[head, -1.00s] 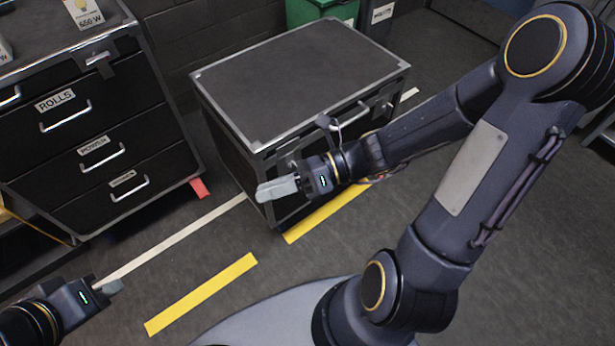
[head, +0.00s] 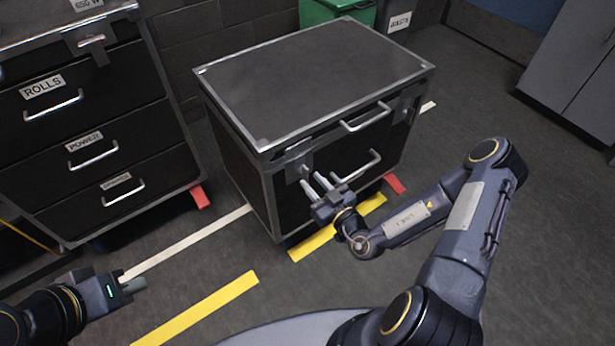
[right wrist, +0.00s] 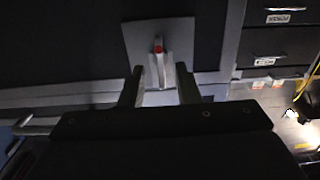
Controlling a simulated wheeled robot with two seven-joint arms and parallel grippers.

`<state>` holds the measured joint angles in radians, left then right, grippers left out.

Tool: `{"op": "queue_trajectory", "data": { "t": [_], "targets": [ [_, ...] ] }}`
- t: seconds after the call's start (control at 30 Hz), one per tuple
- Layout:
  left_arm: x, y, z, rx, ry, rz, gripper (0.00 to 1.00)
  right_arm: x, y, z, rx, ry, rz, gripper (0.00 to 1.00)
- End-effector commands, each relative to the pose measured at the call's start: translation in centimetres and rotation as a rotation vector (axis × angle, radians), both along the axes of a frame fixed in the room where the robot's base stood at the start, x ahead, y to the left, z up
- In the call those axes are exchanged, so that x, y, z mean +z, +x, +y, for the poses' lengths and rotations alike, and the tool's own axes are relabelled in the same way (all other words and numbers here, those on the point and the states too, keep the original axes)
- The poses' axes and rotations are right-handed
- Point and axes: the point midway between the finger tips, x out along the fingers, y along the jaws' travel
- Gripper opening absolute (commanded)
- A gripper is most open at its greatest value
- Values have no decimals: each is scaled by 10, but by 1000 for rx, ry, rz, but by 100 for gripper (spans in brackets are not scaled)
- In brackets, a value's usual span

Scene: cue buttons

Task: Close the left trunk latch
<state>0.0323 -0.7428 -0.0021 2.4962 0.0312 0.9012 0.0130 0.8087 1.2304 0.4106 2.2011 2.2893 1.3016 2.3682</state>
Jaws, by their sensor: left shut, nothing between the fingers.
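The trunk (head: 310,80) is a dark case with metal edges and its lid down. Its left latch (head: 298,166) is a grey metal plate at the front left, just under the lid edge. In the right wrist view the latch (right wrist: 160,50) shows as a light plate with a narrow lever and a red spot. My right gripper (head: 315,187) is open in front of and slightly below the latch; in the right wrist view its fingers (right wrist: 160,88) stand apart on either side of the lever's line. Contact cannot be told. My left gripper (head: 134,285) is shut and empty, far from the trunk.
A second latch (head: 406,104) is at the trunk's front right, with handles (head: 365,117) between. A drawer cabinet (head: 90,130) stands at left. A green bin (head: 335,10) is behind the trunk. The floor in front, with yellow tape (head: 200,308), is clear.

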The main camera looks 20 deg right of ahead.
Motion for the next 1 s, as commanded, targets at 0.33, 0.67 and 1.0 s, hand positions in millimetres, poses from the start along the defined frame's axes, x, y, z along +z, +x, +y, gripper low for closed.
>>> {"op": "queue_trajectory", "data": {
  "t": [0.33,0.67,1.0],
  "targets": [
    [-8,0,0,0,0,0,0,0,34,13,2,-2,-2,29],
    [-8,0,0,0,0,0,0,1,35,13,2,-2,-2,19],
    [-6,0,0,0,0,0,0,1,34,13,2,-8,-3,0]
  ]
}}
